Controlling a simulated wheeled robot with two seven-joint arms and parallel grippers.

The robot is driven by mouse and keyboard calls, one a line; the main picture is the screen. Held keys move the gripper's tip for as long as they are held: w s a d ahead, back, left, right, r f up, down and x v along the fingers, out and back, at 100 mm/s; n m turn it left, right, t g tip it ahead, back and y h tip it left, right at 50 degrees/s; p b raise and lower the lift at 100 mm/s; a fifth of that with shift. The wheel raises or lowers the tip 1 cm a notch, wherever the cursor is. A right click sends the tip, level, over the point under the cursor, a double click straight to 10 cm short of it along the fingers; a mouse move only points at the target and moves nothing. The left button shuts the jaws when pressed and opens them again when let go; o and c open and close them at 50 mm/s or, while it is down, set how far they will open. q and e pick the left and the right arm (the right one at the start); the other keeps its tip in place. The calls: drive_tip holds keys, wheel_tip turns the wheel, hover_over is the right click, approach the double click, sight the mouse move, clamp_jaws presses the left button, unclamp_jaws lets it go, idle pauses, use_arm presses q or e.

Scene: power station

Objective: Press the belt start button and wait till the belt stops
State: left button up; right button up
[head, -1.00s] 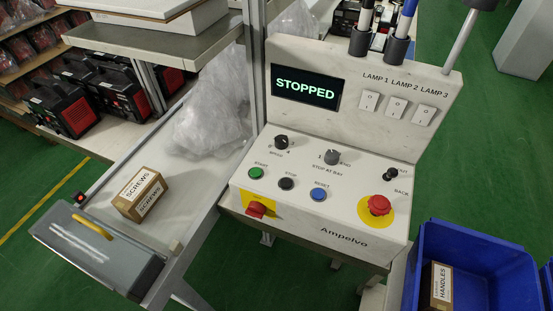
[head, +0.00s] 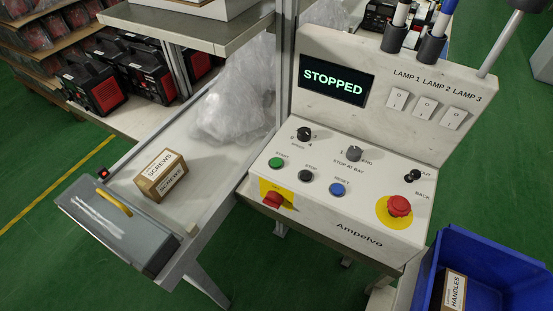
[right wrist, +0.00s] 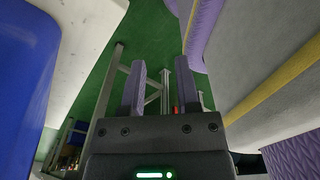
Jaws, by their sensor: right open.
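The control panel (head: 345,215) stands in the middle of the head view. Its green START button (head: 276,163) is at the left of the button row, beside the black STOP button (head: 305,175) and the blue RESET button (head: 337,189). The display (head: 334,82) reads STOPPED. The belt (head: 205,165) runs left of the panel and bears a SCREWS box (head: 161,174). My right gripper (right wrist: 162,75) shows only in the right wrist view, its two fingers apart with nothing between them. No gripper shows in the head view.
A red emergency button (head: 399,206) and a red switch (head: 273,200) sit on the panel. A blue bin (head: 468,245) with a HANDLES box (head: 454,291) is at the lower right. A grey case (head: 118,226) is at the belt's near end. Black-red units (head: 112,87) fill the left shelf.

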clamp_jaws()
idle(1.3)
